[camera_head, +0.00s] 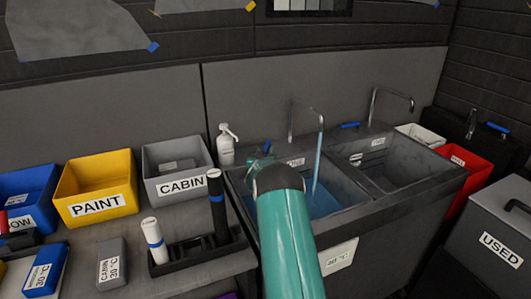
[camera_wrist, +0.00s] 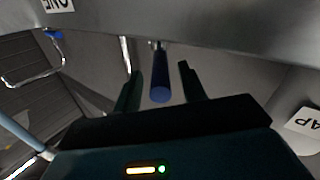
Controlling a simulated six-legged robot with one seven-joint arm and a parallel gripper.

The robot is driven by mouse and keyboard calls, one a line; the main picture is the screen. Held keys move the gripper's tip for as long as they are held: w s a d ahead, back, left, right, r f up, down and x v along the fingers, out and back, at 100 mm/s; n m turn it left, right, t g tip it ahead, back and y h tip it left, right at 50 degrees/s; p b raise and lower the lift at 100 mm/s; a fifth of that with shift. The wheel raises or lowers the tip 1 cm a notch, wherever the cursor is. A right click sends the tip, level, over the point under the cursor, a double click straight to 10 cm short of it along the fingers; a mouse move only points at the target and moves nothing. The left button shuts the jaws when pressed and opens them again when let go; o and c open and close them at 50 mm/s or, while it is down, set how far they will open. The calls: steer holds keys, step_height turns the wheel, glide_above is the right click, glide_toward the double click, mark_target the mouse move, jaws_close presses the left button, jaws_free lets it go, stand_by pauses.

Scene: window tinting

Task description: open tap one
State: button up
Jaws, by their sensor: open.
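Tap one's spout (camera_head: 306,108) rises behind the left basin, beside a label reading ONE (camera_head: 296,162). A blue stream of water (camera_head: 318,158) runs from it into the left basin, where blue water (camera_head: 318,205) lies. In the wrist view, a blue lever (camera_wrist: 160,87) points toward the camera between the two dark fingers of my gripper (camera_wrist: 160,78). The fingers are apart, with a visible gap on each side of the lever. In the head view, my gripper (camera_head: 262,158) is at the sink's back left, mostly hidden by my arm; the lever barely shows there.
A white pump bottle (camera_head: 227,145) stands just left of my gripper. The second tap (camera_head: 390,95) with a blue lever (camera_head: 350,125) is to the right. CABIN (camera_head: 178,186) and PAINT (camera_head: 97,205) bins and a dark rack (camera_head: 200,258) stand left; a red bin (camera_head: 460,178) stands right.

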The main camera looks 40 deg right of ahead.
steer(key=shift+w+d, duration=0.15)
steer(key=shift+d, duration=0.05)
jaws_close()
steer(key=shift+s+d+r+n+t+y, duration=0.15)
steer(key=shift+s+d+n+t+y, duration=0.1)
steer(key=shift+n+t+y, duration=0.3)
steer(key=shift+s+n+t+y, duration=0.1)
steer(key=shift+n+t+y, duration=0.15)
